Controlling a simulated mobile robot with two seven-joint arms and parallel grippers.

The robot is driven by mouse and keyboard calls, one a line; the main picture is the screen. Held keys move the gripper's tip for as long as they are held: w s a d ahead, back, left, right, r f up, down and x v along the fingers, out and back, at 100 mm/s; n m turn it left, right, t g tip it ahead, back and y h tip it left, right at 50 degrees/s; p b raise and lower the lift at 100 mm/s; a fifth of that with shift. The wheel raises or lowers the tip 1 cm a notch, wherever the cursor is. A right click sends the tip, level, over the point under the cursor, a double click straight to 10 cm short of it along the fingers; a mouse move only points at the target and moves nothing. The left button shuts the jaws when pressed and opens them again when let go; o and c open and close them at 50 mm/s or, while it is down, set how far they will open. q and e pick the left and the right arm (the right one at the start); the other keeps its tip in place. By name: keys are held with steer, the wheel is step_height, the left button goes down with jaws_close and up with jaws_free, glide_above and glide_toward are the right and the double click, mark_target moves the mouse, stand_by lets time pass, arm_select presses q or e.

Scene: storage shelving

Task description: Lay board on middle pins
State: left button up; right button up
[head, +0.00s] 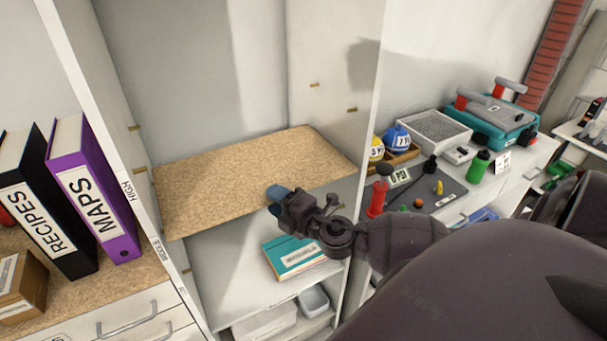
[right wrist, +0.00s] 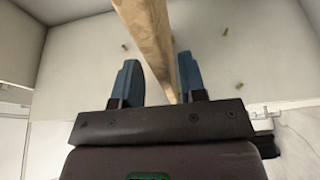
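The tan speckled board (head: 250,175) lies roughly level across the bay of the white shelf unit, near the height of the "MIDDLE" label (head: 160,248). Any pins directly under it are hidden, so I cannot tell whether it rests on them. My right gripper (head: 280,195) is at the board's front edge, right of its middle. In the right wrist view, the board's edge (right wrist: 150,35) runs between the two blue fingers (right wrist: 160,85), with a gap at the left finger; the gripper looks open around it. My left gripper is not in view.
Small pins (head: 352,109) show on the right wall above the board. A teal book (head: 292,257) lies on the shelf below. Black and purple binders (head: 93,187) stand left. A worktop with a red-handled pump (head: 378,195) and several tools is right of the unit.

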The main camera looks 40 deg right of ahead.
steer(key=shift+s+d+b, duration=0.6)
steer(key=shift+s+b, duration=0.3)
steer(key=shift+s, duration=3.7)
steer(key=s+a+f+m+g+h, duration=0.1)
steer(key=s+a+f+m+g, duration=0.1)
steer(key=f+m, duration=0.4)
steer(key=s+a+f+m+g+h, duration=0.1)
steer(key=s+a+f+m+g, duration=0.1)
steer(key=f+m, duration=0.4)
steer(key=s+a+f+m+g, duration=0.2)
steer(key=s+f+m, duration=0.2)
steer(key=f, duration=0.5)
steer(key=m, duration=0.2)
steer(key=shift+m+h, duration=0.3)
steer(key=shift+h, duration=0.1)
steer(key=shift+s, duration=0.1)
